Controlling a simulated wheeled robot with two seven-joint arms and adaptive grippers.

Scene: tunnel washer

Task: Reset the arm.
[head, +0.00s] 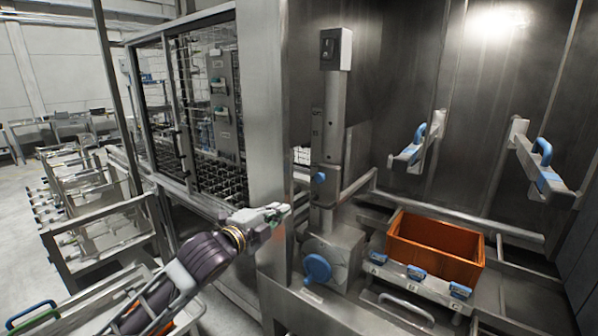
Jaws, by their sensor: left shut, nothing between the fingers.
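My left arm comes in from the lower left of the head view. My left gripper (277,212) is shut and empty, in front of the steel post at the washer's corner. It is left of the column with the blue knob and apart from the orange crate. My right gripper is not in view.
An orange crate (436,247) sits in the steel bay at right, behind a ledge with several blue clips. A column (328,150) with a switch box and a blue knob (317,267) stands beside it. Two blue-handled brackets (410,152) are on the back wall. Racks (90,215) stand at left.

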